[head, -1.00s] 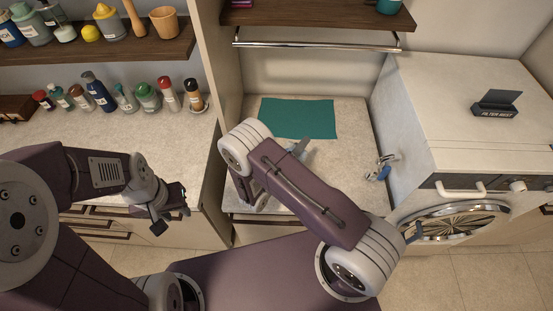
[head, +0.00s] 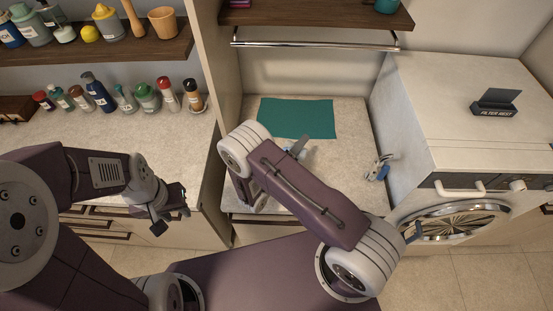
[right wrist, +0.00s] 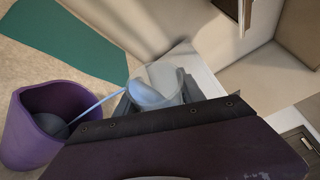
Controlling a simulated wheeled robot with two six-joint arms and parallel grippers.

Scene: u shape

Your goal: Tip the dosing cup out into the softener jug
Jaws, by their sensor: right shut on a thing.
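In the right wrist view, my right gripper (right wrist: 150,105) is shut on the clear dosing cup (right wrist: 165,84). The cup is tilted to the left and holds pale blue liquid at its lip. A thin pale blue stream runs from the lip into the open purple softener jug (right wrist: 22,135), which stands upright at the left. The jug's lower right part is hidden by my gripper. In the head view my right arm hides the jug, and only a small bluish part by the gripper shows. My left gripper (head: 172,212) is open and empty at the left counter's front edge.
A teal mat (head: 297,118) lies at the back of the middle counter. Bottles (head: 98,92) line the left counter. A rail (head: 315,45) hangs above.

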